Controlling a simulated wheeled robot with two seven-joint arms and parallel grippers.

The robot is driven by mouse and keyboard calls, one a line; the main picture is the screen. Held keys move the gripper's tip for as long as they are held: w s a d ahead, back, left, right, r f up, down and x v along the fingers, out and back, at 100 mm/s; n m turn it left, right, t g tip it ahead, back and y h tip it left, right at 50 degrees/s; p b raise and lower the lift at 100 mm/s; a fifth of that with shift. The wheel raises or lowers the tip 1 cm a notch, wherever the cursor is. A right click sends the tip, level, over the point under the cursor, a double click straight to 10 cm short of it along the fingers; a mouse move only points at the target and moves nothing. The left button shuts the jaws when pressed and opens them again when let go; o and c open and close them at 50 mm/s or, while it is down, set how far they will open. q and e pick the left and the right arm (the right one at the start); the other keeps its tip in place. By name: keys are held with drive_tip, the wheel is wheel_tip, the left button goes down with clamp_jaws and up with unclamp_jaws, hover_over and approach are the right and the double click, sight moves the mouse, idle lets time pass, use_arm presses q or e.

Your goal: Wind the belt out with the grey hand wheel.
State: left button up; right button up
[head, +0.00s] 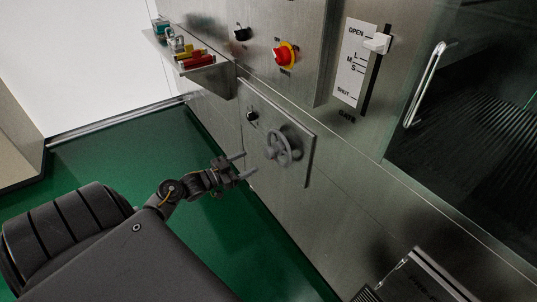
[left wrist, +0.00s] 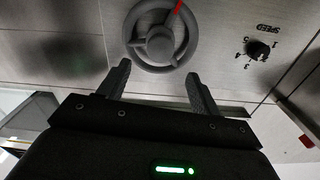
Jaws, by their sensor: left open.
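The grey hand wheel (head: 283,147) is mounted on a square metal plate on the machine's front. In the left wrist view the hand wheel (left wrist: 160,38) shows its round rim, hub and spokes, with a red mark at its upper right. My left gripper (head: 240,166) is open and empty, to the left of the wheel and apart from it. In the left wrist view its two fingers (left wrist: 158,82) point toward the wheel's lower edge, one on each side. My right gripper is not in view. The belt cannot be clearly made out.
A black speed knob (left wrist: 257,49) sits beside the wheel. Above are a red and yellow switch (head: 286,54), another black knob (head: 241,34) and a gate slider (head: 377,43). A shelf (head: 210,73) with small coloured items juts out at upper left. The green floor (head: 120,150) is clear.

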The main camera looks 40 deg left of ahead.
sight(266, 154)
use_arm(q)
drive_tip(key=x, duration=0.8)
drive_tip(key=shift+w+d, duration=0.1)
drive_tip(key=shift+w, duration=0.25)
drive_tip(key=shift+x, duration=0.75)
drive_tip(key=shift+f, duration=0.1)
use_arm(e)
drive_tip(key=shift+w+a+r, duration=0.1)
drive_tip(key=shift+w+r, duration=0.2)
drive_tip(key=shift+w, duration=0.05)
